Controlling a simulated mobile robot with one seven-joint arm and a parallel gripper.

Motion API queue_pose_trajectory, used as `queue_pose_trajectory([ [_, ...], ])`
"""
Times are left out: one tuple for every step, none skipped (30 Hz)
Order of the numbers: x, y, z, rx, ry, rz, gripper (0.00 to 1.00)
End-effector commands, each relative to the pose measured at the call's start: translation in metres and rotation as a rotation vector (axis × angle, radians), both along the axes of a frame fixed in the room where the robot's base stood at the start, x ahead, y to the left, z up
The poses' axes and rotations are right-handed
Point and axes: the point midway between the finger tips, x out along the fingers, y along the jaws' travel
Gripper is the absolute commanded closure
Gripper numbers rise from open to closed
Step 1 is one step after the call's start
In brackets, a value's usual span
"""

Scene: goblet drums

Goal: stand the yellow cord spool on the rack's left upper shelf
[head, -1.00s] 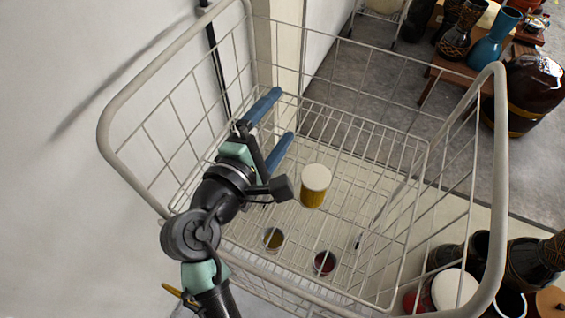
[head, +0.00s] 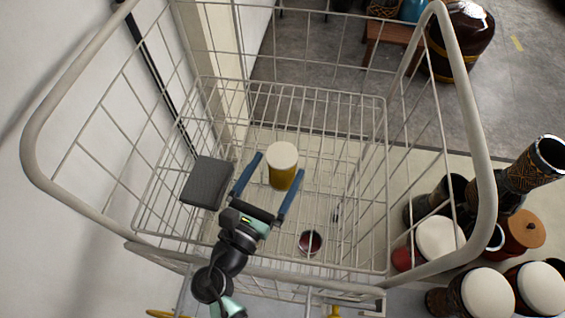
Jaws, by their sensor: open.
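The yellow cord spool (head: 283,179) has a pale white top and stands upright on the wire floor of the white wire rack (head: 360,185). My gripper (head: 280,164) is open, with its two blue fingers pointing away from the camera. In the picture one finger lies to the left of the spool and the other to its right. The spool appears between them, with no clear contact. I cannot tell how the finger height compares with the spool.
A small dark-red round item (head: 310,242) sits in the rack, near and right of my gripper. Wire walls and a thick white rim (head: 470,110) enclose the space. Several drums (head: 440,238) stand outside at right. A white wall (head: 40,130) borders the left.

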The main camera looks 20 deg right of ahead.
Motion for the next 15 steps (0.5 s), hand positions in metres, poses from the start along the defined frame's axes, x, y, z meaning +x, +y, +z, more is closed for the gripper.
queue_pose_trajectory([
  [0.002,-0.003,0.000,0.000,0.000,-0.001,0.02],
  [0.003,-0.005,-0.001,0.000,0.000,-0.003,0.02],
  [0.005,-0.010,-0.002,-0.001,0.001,-0.004,0.02],
  [0.007,-0.014,-0.003,-0.001,0.001,-0.004,0.02],
  [0.009,-0.018,-0.004,-0.001,0.001,-0.005,0.02],
  [0.013,-0.024,-0.006,-0.001,0.001,-0.004,0.02],
  [0.015,-0.028,-0.007,-0.001,0.000,-0.005,0.02],
  [0.018,-0.031,-0.008,-0.001,0.001,-0.004,0.02],
  [0.022,-0.035,-0.007,-0.001,-0.002,-0.004,0.02],
  [0.024,-0.038,-0.007,0.000,-0.001,-0.004,0.02],
  [0.026,-0.040,-0.008,0.000,-0.001,-0.003,0.02],
  [0.028,-0.042,-0.008,0.000,-0.001,-0.003,0.02],
  [0.029,-0.043,-0.008,0.001,-0.002,-0.002,0.02],
  [0.030,-0.044,-0.008,0.001,-0.002,-0.002,0.02],
  [0.030,-0.044,-0.008,0.001,-0.002,-0.001,0.02],
])
